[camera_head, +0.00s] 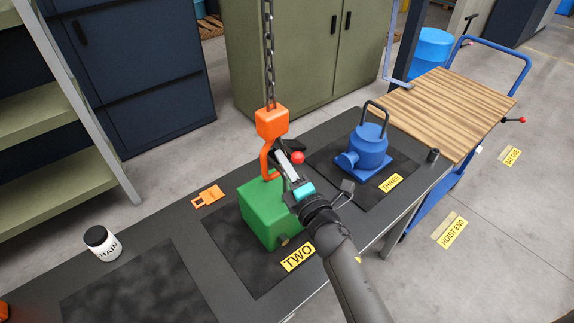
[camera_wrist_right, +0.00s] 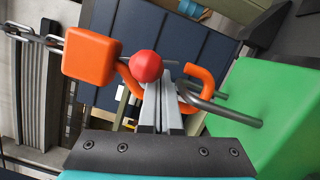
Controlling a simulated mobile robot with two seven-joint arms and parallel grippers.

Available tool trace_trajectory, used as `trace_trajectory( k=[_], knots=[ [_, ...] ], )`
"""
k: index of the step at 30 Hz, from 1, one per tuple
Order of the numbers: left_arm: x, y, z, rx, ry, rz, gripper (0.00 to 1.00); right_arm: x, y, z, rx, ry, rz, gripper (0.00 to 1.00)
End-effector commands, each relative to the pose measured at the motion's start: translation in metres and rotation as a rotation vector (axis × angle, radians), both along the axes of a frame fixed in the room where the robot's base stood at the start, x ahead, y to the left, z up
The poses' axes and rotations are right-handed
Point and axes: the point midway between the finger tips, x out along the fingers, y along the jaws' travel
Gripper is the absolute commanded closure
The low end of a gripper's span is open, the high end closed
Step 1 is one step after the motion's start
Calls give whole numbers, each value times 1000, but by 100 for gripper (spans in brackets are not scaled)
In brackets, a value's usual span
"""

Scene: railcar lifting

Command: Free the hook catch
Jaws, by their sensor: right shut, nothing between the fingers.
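The orange hook block (camera_head: 271,122) hangs on a chain; its orange hook (camera_head: 266,160) reaches down to the top of the green block (camera_head: 272,215). In the right wrist view the hook (camera_wrist_right: 207,78) curves beside the grey bar handle (camera_wrist_right: 225,111) of the green block (camera_wrist_right: 277,120); whether the bar lies inside it is unclear. A red ball knob (camera_head: 297,158) sits beside the hook. My right gripper (camera_head: 284,160) is shut and empty at the hook. In the right wrist view its fingertips (camera_wrist_right: 162,85) are close beside the red knob (camera_wrist_right: 146,66); contact is unclear. My left gripper is out of view.
A blue pump (camera_head: 370,147) stands on the mat marked THREE, behind right of my arm. A wood-topped cart (camera_head: 440,105) stands at the right.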

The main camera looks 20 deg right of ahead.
Motion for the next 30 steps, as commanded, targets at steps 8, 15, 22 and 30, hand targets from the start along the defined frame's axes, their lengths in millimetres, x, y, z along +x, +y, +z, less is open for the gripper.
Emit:
trace_trajectory(
  k=[8,15,22,30],
  knots=[
    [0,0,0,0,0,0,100,0,0,0,0,0,0,100],
    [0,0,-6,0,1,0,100,1,-2,-2,-31,-12,0,100],
    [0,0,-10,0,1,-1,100,1,-4,-1,-66,-25,0,100],
    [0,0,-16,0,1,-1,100,2,-6,-1,-108,-40,0,100]
  ],
)
